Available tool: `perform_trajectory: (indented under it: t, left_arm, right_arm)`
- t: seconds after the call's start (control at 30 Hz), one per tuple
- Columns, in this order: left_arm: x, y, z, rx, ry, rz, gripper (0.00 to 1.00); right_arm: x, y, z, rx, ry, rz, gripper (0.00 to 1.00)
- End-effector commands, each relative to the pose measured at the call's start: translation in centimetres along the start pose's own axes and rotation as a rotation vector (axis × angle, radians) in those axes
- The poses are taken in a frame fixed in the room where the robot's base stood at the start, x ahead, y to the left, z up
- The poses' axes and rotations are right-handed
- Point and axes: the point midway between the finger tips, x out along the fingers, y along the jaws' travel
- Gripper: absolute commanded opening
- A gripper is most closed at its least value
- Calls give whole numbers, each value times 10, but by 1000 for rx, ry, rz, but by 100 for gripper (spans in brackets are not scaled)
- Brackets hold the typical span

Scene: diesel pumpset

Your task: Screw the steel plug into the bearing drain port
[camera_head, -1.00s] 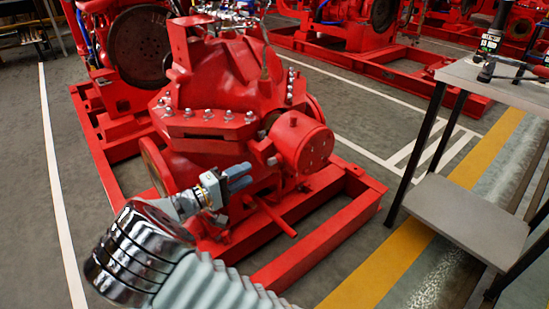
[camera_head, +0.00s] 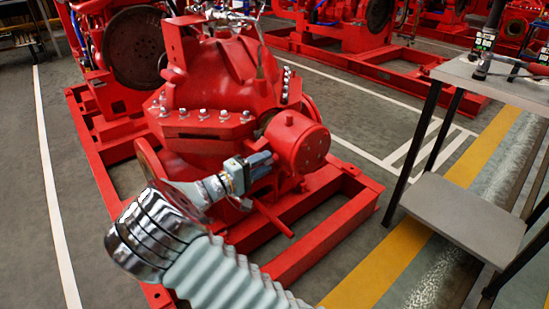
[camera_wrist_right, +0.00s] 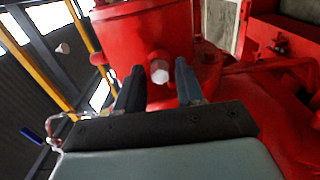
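The red pump (camera_head: 205,85) stands on its frame, with the round bearing housing (camera_head: 312,148) on its right side. My right gripper (camera_head: 262,163) is in front of and just below left of this housing. In the right wrist view its two dark fingers (camera_wrist_right: 158,85) are apart. The steel plug (camera_wrist_right: 159,71), a pale hexagonal head seen end-on, shows between and beyond the fingertips, against a red boss. Red shows on both sides of it, so the fingers do not grip it. How deep it sits cannot be told. My left gripper is not in view.
A grey two-shelf table (camera_head: 462,217) with tools on top stands at the right. The red base frame (camera_head: 335,225) runs below the gripper. More red pumpsets (camera_head: 360,60) stand behind. The floor at the left is clear.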

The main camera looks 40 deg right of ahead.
Motion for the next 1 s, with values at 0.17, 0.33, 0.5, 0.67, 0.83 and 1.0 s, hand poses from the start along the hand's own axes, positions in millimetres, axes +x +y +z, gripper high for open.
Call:
perform_trajectory:
  t: [0.17, 0.33, 0.5, 0.67, 0.83, 1.0]
  left_arm:
    - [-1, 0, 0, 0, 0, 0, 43]
    - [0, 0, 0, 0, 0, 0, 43]
    - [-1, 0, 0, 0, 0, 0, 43]
    - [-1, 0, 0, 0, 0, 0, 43]
    - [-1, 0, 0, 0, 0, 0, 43]
    - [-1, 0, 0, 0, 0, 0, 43]
  right_arm:
    - [0, 0, 0, 0, 0, 0, 37]
    - [0, 0, 0, 0, 0, 0, 37]
    - [0, 0, 0, 0, 0, 0, 37]
    - [0, 0, 0, 0, 0, 0, 37]
    - [0, 0, 0, 0, 0, 0, 16]
    - [0, 0, 0, 0, 0, 0, 0]
